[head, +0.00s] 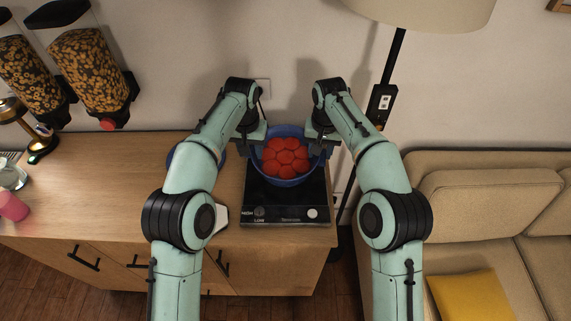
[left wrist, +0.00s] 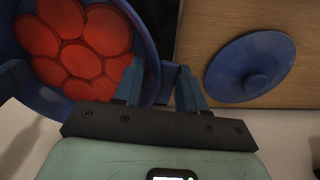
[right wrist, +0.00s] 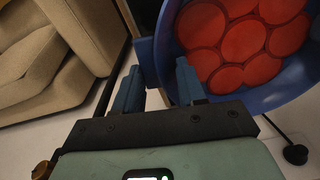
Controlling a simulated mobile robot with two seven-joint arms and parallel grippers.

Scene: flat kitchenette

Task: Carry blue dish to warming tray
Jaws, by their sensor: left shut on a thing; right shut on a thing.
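The blue dish (head: 266,171) holds several red round pieces (head: 285,157). It is at the black warming tray (head: 289,201), over its rear part; I cannot tell whether it touches the surface. My left gripper (head: 256,148) is shut on the dish's left side, and in the left wrist view its fingers (left wrist: 160,85) grip the blue dish (left wrist: 148,50). My right gripper (head: 318,147) is shut on the dish's right side, and in the right wrist view its fingers (right wrist: 160,85) are at the blue dish (right wrist: 172,45).
A blue lid (left wrist: 240,70) with a knob lies on the wooden counter (head: 110,185), partly behind my left arm in the head view. Cereal dispensers (head: 90,70) hang at left. A pink cup (head: 13,207) stands at the counter's left. A lamp pole (head: 392,65) and sofa (head: 480,205) are at right.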

